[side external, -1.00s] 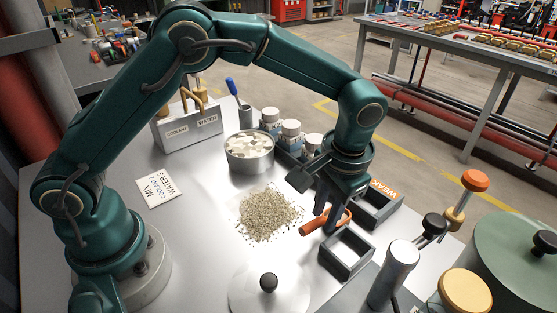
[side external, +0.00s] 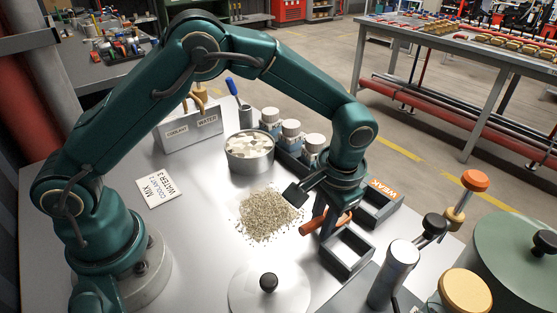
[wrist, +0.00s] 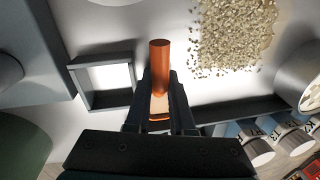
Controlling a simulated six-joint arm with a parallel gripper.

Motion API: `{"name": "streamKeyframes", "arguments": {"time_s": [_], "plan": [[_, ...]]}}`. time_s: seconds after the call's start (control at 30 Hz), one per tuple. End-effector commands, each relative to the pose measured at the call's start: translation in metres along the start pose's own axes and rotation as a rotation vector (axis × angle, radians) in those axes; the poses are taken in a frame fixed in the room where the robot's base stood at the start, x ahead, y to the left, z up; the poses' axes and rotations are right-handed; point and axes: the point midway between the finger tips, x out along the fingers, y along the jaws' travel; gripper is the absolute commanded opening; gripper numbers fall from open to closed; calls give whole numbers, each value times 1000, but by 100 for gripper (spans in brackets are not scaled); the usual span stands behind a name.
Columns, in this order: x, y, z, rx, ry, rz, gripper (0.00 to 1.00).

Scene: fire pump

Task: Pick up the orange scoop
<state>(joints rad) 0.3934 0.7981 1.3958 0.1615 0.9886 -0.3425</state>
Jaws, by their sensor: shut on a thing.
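The orange scoop shows as an orange cylindrical handle (side external: 312,228) low over the metal table, beside the granule pile. In the wrist view its orange handle (wrist: 160,60) sticks out beyond the fingers, with a paler part between them. My gripper (side external: 329,226) points down and is shut on the scoop, one finger on each side of it in the wrist view (wrist: 158,100). The fingers hide the middle of the scoop. I cannot tell whether it touches the table.
A pile of beige granules (side external: 262,215) lies left of the scoop. Dark square frames stand close by, one in front (side external: 366,263) and one marked WEAK (side external: 391,216). A pot of pale chunks (side external: 237,166) and white-capped bottles stand behind. A round lid (side external: 245,290) is at the front.

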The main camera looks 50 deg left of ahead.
Motion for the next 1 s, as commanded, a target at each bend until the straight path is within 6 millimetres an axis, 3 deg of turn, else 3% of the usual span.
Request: {"name": "streamKeyframes", "arguments": {"time_s": [0.17,0.37,0.8,1.0], "plan": [[-10,-1,-1,-1,3,1,0],[-39,-5,-2,-2,6,2,0],[-81,-99,22,-8,3,0,0],[-90,-121,28,-3,2,0,0]]}}
